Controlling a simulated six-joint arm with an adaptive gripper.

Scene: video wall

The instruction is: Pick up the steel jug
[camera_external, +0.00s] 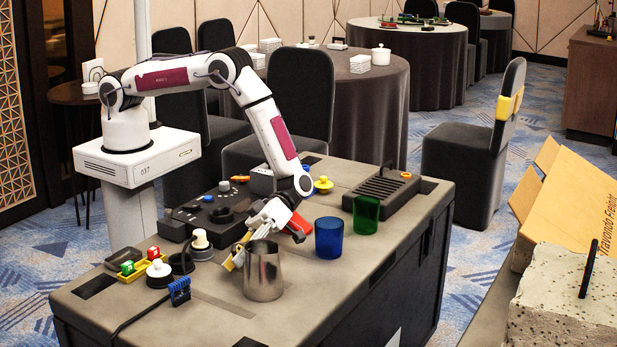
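The steel jug (264,274) stands upright on the grey case top, near its front edge. My gripper (242,250) points down at the jug's left and upper rim. Its fingers, with yellowish parts at the tips, are beside the jug's left side, and I cannot tell whether they touch it. The jug's handle is not clearly visible, and the gap between the fingers cannot be made out, so I cannot tell whether the gripper is open or shut.
A blue cup (329,238) and a green cup (366,214) stand to the right. A red object (299,224) lies behind the jug. A yellow tray (140,266), black-and-white knobs (160,272) and a blue clip (179,291) are to the left. The case's front right is clear.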

